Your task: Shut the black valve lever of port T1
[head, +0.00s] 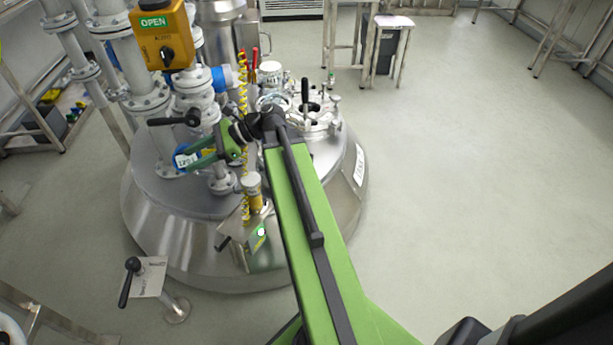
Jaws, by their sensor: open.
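Several black levers show in the head view, and the port labels are too small to read, so I cannot tell which is T1. One black lever (174,121) lies roughly level on the pipework above the tank lid. Another black lever (125,289) slants down on a stand at the lower left, beside a white plate (150,277). A third black handle (305,91) stands upright at the lid's right side. My gripper (189,157) is open, its green fingers pointing left, just below the level lever in the picture. A round blue-and-white tag (181,160) shows around the fingertips; contact is unclear.
The steel tank (195,250) fills the middle. White pipes (112,50), an orange box marked OPEN (160,53) and a yellow-black striped post (243,85) crowd my gripper. A small table (394,21) stands behind. The floor (480,150) at right is clear.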

